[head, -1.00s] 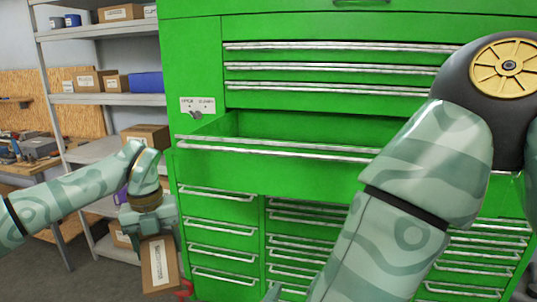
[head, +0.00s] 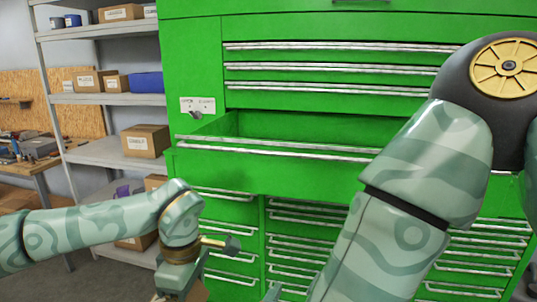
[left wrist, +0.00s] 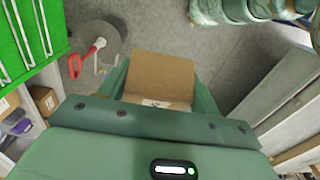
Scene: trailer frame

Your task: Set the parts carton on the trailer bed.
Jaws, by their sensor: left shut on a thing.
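The parts carton (left wrist: 162,72) is a brown cardboard box with a white label at its near edge in the left wrist view. My left gripper (left wrist: 161,97) is shut on it, with a green finger on each side. In the head view my left gripper (head: 178,284) is low, in front of the green cabinet, and the carton is mostly hidden or below the picture edge. At the right of the left wrist view is a long grey metal panel (left wrist: 258,84); I cannot tell whether it is the trailer bed.
A green tool cabinet (head: 215,180) has an open drawer (head: 290,150) sticking out. Grey shelves (head: 95,98) with several boxes stand at left. A red-handled crank (left wrist: 88,58) is near the carton's left. Bare grey floor (left wrist: 160,32) lies beyond the carton.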

